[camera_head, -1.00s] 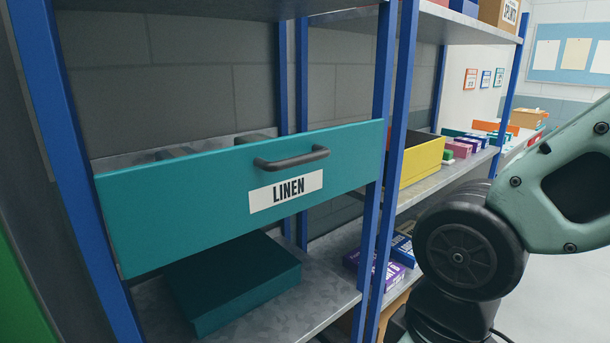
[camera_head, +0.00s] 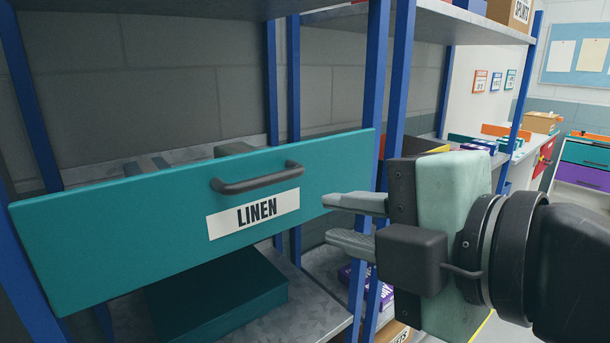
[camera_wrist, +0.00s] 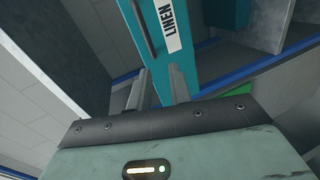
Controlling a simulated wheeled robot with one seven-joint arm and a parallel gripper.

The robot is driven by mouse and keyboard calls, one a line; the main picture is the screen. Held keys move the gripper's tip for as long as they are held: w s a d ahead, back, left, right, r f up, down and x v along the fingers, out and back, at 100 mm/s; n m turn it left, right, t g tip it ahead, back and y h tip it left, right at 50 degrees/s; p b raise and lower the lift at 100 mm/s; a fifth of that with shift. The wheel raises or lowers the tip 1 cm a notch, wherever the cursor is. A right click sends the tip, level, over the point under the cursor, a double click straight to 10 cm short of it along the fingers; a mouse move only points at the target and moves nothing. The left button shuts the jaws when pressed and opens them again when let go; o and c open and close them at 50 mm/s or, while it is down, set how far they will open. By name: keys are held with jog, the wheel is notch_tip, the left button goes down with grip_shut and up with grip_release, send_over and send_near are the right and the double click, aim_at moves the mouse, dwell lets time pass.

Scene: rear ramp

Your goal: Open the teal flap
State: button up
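The teal flap (camera_head: 120,232) is a wide panel across the shelf bay, with a dark bar handle (camera_head: 258,178) near its top and a white LINEN label (camera_head: 254,213) below it. It stands upright at the shelf front. The flap also shows in the wrist view (camera_wrist: 180,73), its handle (camera_wrist: 141,25) beyond my fingers. My gripper (camera_head: 335,220) is to the right of the handle and label, its two fingers spread apart and pointing left, with nothing between them. In the wrist view my gripper (camera_wrist: 160,85) also shows a gap between the fingers. The fingers appear apart from the handle.
Blue shelf posts (camera_head: 369,150) stand at the flap's right end, close to my gripper. A dark teal box (camera_head: 215,295) lies on the shelf below the flap.

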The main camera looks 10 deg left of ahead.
jog(key=r, duration=0.2)
jog(key=p, duration=0.7)
send_near(263, 183)
jog(key=shift+n+t, duration=0.3)
jog(key=shift+n, duration=0.1)
jog(key=p+x, duration=0.2)
jog(key=x, duration=0.8)
jog(key=shift+w+a+f, duration=0.1)
jog(key=shift+a+f, duration=0.1)
jog(key=shift+a, duration=0.15)
grip_shut()
